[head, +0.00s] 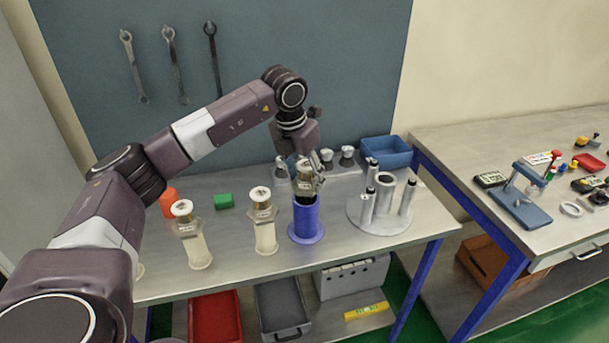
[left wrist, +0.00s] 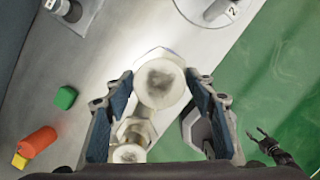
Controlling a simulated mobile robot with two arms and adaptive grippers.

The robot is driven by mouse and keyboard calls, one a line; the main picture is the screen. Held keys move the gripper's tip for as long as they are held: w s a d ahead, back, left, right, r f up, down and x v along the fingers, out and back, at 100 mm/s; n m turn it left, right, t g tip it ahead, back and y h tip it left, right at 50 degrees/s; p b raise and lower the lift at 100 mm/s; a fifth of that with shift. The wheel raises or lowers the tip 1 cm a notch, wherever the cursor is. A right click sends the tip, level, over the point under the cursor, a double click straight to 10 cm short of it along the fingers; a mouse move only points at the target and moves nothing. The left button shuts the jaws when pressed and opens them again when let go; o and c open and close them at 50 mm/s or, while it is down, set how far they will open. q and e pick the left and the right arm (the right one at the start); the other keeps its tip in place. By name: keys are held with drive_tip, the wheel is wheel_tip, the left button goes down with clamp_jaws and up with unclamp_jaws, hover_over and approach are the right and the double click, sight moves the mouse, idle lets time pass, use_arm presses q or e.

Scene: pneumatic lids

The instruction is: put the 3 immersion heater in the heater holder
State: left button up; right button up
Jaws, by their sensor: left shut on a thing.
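My left gripper (head: 307,184) is shut on an immersion heater (head: 304,170) with a pale hexagonal collar. It is at the mouth of a blue flanged tube, which looks like the heater holder (head: 306,223). How far the heater reaches into it cannot be told. In the left wrist view, the held heater's round white top (left wrist: 160,85) sits between the blue-padded fingers (left wrist: 159,105). Two more heaters, one on the left (head: 194,240) and one nearer the holder (head: 265,222), stand upright on the bench. No number is readable on the held heater.
A round grey stand (head: 362,222) with several tubes is close right of the holder. Behind are a blue bin (head: 388,153), a green block (head: 224,201) and an orange piece (head: 168,199). A dark gripper-like shape (left wrist: 272,148) shows over the green floor. A second table (head: 470,145) stands right.

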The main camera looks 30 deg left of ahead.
use_arm(q)
drive_tip(key=shift+f, duration=0.2)
drive_tip(key=shift+o, duration=0.2)
drive_tip(key=shift+f+b, duration=0.45)
drive_tip(key=shift+f, duration=0.2)
drive_tip(key=o, duration=1.2)
